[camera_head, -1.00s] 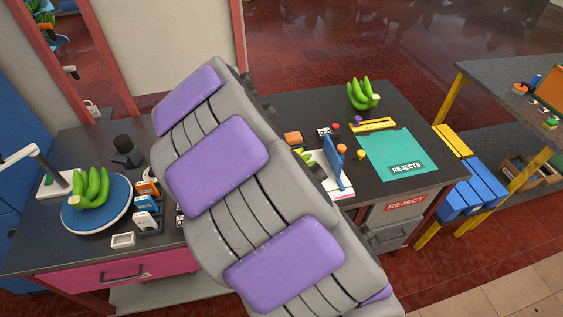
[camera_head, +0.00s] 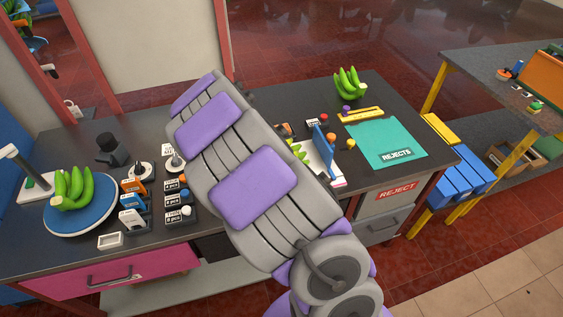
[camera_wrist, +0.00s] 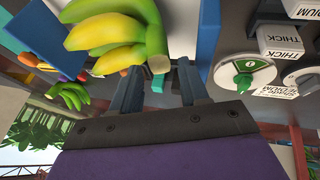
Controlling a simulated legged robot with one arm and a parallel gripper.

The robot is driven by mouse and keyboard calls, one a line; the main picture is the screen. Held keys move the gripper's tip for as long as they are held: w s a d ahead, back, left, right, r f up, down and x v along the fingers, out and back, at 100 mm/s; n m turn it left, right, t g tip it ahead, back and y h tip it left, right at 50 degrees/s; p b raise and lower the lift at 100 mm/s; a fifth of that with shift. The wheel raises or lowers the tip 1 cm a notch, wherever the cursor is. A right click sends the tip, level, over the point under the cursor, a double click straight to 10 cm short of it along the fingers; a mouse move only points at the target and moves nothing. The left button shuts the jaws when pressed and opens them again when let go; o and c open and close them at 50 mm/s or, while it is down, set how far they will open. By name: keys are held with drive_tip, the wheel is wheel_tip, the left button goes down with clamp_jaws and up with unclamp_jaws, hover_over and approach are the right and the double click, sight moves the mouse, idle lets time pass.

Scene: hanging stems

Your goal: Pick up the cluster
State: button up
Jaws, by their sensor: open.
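A yellow-green banana cluster (camera_wrist: 120,32) fills the upper left of the wrist view, close to my gripper's fingertips. In the head view only a sliver of it (camera_head: 297,150) shows past my arm, by an upright blue panel (camera_head: 323,150). My gripper is hidden behind my arm in the head view. A green cluster (camera_head: 72,188) lies on a round blue plate (camera_head: 98,222) at left. Another green cluster (camera_head: 348,84) stands at the back right.
Small labelled blocks with knobs (camera_head: 172,200) stand mid-table. A dial (camera_wrist: 245,75) and white label blocks (camera_wrist: 280,40) are right of my gripper in the wrist view.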

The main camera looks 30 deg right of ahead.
drive_tip(key=x, duration=0.3)
drive_tip(key=shift+s+a+b, duration=0.1)
drive_tip(key=shift+a+b, duration=0.05)
drive_tip(key=shift+b, duration=0.2)
drive_tip(key=shift+d+f, duration=0.3)
drive_tip(key=shift+d, duration=0.15)
drive_tip(key=shift+c, duration=0.2)
clamp_jaws()
